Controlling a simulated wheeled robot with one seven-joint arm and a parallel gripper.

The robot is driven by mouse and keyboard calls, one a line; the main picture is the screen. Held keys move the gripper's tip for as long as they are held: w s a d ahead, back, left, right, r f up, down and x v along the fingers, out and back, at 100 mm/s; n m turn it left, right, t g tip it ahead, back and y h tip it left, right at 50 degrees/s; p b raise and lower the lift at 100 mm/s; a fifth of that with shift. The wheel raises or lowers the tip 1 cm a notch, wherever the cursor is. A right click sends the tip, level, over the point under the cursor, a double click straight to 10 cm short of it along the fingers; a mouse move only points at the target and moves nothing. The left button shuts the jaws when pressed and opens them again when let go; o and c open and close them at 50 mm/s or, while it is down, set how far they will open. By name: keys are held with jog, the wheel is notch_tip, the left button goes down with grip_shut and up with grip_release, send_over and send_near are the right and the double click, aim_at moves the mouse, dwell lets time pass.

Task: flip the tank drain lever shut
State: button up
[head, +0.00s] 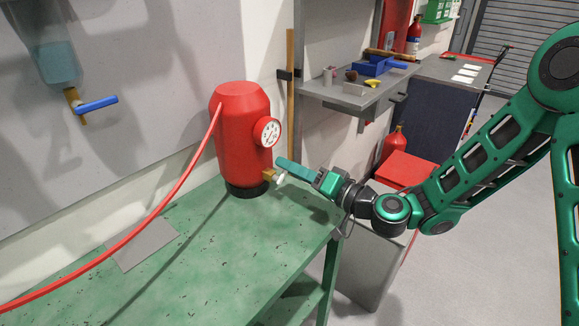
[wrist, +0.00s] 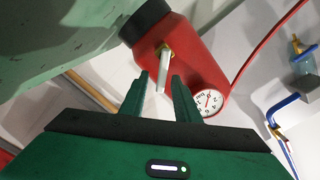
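The red tank (head: 240,135) stands upright on the green bench, with a white dial gauge (head: 267,131) on its side. Low on it is a brass drain valve (head: 269,174) with a pale lever (head: 280,178). In the wrist view the brass valve (wrist: 165,48) shows on the tank (wrist: 190,65). Its grey-white lever (wrist: 161,80) sticks out toward my gripper. My gripper (head: 281,163) is beside the valve in the head view. In the wrist view its two fingers are apart, with the lever seen between their tips (wrist: 159,74). I cannot tell if they touch it.
A red hose (head: 165,205) runs from the tank across the green bench (head: 200,260). A blue-handled valve (head: 97,105) hangs at the upper left. A grey shelf (head: 350,92) with small items stands behind my gripper. A red box (head: 405,170) is beyond my forearm.

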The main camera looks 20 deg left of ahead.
jog(key=shift+w+a, duration=0.25)
jog(key=shift+a, duration=0.35)
grip_shut()
jog(key=shift+w, duration=0.1)
jog(key=m, duration=0.1)
jog(key=f+m, duration=0.1)
jog(key=m, duration=0.2)
jog(key=shift+w+d+f+m, duration=0.2)
jog(key=shift+w+f+m, duration=0.05)
jog(key=shift+w+m, duration=0.05)
jog(key=shift+f+m, duration=0.3)
jog(key=shift+m, duration=0.55)
jog(key=shift+f+m, duration=0.25)
jog(key=shift+m, duration=0.6)
grip_release()
